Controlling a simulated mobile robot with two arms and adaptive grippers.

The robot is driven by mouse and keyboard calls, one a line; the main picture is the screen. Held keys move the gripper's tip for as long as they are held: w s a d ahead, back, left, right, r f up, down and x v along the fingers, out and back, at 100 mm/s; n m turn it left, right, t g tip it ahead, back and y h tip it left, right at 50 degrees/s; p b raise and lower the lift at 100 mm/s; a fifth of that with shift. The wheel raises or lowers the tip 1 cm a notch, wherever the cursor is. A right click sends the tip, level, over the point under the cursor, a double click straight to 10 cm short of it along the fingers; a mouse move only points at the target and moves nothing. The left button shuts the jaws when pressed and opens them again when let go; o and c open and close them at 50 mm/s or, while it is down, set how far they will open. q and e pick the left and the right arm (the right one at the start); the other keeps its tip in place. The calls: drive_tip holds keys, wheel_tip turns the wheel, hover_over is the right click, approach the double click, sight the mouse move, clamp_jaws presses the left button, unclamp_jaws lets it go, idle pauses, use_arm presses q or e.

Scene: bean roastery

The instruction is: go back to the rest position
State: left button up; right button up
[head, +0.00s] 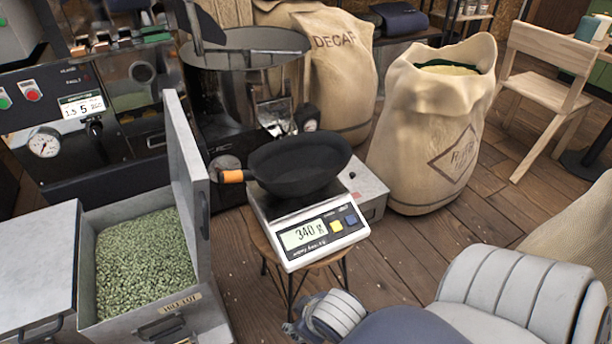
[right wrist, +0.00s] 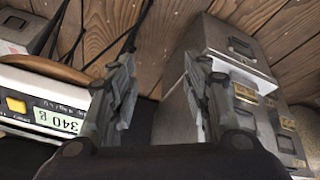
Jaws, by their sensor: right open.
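My right gripper (head: 294,328) shows at the bottom of the head view, below the scale, with its arm coming in from the lower right. In the right wrist view its two fingers (right wrist: 160,60) stand apart with nothing between them, so it is open and empty. My left gripper is not in view.
A scale (head: 318,240) reading 340 g stands on a stool, with a dark pan (head: 300,165) on top. An open bin of green beans (head: 145,262) is at left. A roaster (head: 75,125), a DECAF sack (head: 335,75), another sack (head: 425,150) and a chair (head: 545,65) stand behind.

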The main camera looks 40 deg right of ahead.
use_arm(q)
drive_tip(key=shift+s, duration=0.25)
use_arm(e)
drive_tip(key=shift+m+g+y, duration=0.3)
drive_tip(key=shift+m+g, duration=0.1)
drive_tip(key=shift+g, duration=0.4)
drive_tip(key=s, duration=0.1)
drive_tip(key=s+a, duration=0.2)
drive_tip(key=shift+s+f, duration=0.25)
drive_tip(key=shift+s, duration=0.1)
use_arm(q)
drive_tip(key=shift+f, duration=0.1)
